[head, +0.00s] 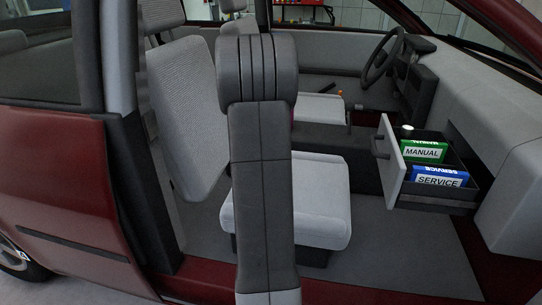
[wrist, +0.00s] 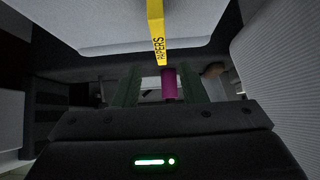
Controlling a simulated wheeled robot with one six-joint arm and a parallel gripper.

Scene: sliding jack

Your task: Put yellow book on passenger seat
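The yellow book, its spine lettered PAPERS (wrist: 157,40), shows upright at the top centre of the wrist view, in front of a light grey cushion-like surface. Whether it touches that surface is unclear. My gripper (wrist: 160,88) has two dark green fingers standing apart, with the book's lower end beyond or between their tips. A magenta thing (wrist: 169,84) shows in the gap, its depth unclear. In the head view my arm hides the gripper and book. The passenger seat (head: 320,213) is the near grey seat, its cushion partly behind my arm and its visible part bare.
An open glovebox drawer (head: 389,165) at the right holds a green MANUAL book (head: 424,152), a blue SERVICE book (head: 440,177) and a small capped item (head: 406,131). The steering wheel (head: 381,58) and driver's seat (head: 320,108) lie beyond. The grey floor (head: 400,260) is clear.

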